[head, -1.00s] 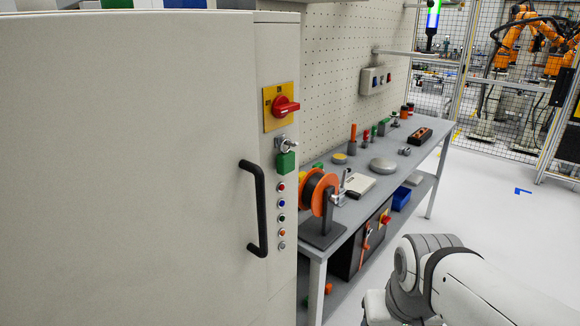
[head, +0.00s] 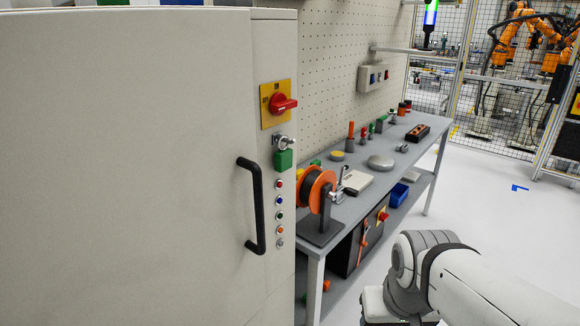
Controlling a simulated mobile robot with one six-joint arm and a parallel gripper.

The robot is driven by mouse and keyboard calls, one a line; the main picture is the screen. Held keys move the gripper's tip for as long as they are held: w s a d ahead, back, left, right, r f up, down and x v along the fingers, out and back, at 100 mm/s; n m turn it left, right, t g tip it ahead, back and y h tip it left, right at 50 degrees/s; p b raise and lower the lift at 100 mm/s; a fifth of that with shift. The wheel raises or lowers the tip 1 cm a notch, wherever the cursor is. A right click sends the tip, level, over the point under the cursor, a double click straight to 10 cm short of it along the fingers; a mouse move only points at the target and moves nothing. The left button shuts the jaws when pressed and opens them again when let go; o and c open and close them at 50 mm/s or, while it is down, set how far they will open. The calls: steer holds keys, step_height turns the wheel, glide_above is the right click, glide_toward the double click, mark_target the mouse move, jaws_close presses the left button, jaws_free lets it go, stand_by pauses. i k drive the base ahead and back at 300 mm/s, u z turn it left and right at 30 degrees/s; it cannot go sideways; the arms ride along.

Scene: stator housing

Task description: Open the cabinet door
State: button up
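The cabinet door (head: 130,170) is a large pale panel filling the left of the head view. It looks shut. Its black vertical bar handle (head: 258,205) is near the door's right edge. On the cabinet's narrow side strip are a red rotary switch on a yellow plate (head: 278,104), a green padlock on a metal hasp (head: 284,158) and a column of small round buttons (head: 279,215). My white arm shows at the lower right, apart from the door and handle. My gripper is out of view.
A grey workbench (head: 404,158) stands right of the cabinet, with an orange spool (head: 318,190) on a stand and several tools on it. A pegboard wall (head: 340,60) is behind it. Bare white floor (head: 490,210) lies to the right. A mesh fence encloses orange robot arms (head: 520,40) beyond.

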mark_target(132, 180)
steer(key=u, duration=3.55)
steer(key=k, duration=1.4)
steer(key=z, duration=1.8)
steer(key=i, duration=1)
